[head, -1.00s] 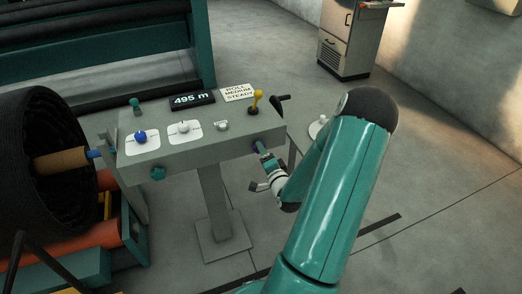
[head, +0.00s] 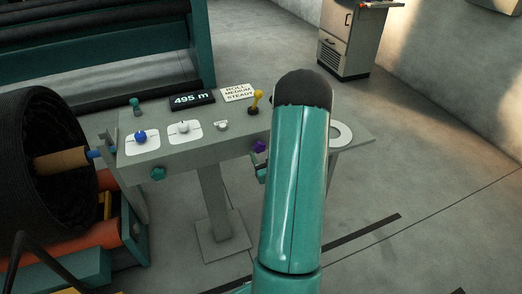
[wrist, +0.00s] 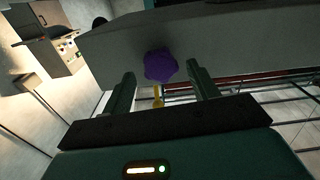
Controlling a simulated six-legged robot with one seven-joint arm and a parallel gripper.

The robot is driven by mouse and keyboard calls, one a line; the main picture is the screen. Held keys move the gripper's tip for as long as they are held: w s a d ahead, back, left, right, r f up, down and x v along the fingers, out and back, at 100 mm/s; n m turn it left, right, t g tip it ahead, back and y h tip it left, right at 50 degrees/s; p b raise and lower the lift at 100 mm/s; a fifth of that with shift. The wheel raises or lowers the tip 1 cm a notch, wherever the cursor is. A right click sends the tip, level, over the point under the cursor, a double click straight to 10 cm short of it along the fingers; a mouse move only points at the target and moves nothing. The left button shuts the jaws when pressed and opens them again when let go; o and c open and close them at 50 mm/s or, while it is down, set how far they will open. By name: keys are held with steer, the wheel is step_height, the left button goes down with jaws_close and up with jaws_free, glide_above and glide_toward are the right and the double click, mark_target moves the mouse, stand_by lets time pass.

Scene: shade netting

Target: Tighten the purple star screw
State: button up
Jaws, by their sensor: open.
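The purple star screw (head: 260,146) sits on the front face of the grey console (head: 205,160), near its right end. In the wrist view the screw (wrist: 160,66) shows whole, a little beyond and between the two fingertips. My gripper (wrist: 156,88) is open, with one finger on each side of the screw's line and no contact visible. In the head view my arm hides most of the gripper; only a small part shows just below the screw.
A teal star knob (head: 158,174) is on the same front face, further left. The console top carries a blue knob (head: 140,137), a white knob (head: 183,127), a yellow-handled lever (head: 257,98) and a 495 m display (head: 192,99). A black netting roll (head: 45,150) stands at the left.

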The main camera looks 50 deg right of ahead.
steer(key=shift+w, duration=0.1)
steer(key=shift+x, duration=1.3)
jaws_close()
steer(key=shift+m, duration=0.3)
jaws_free()
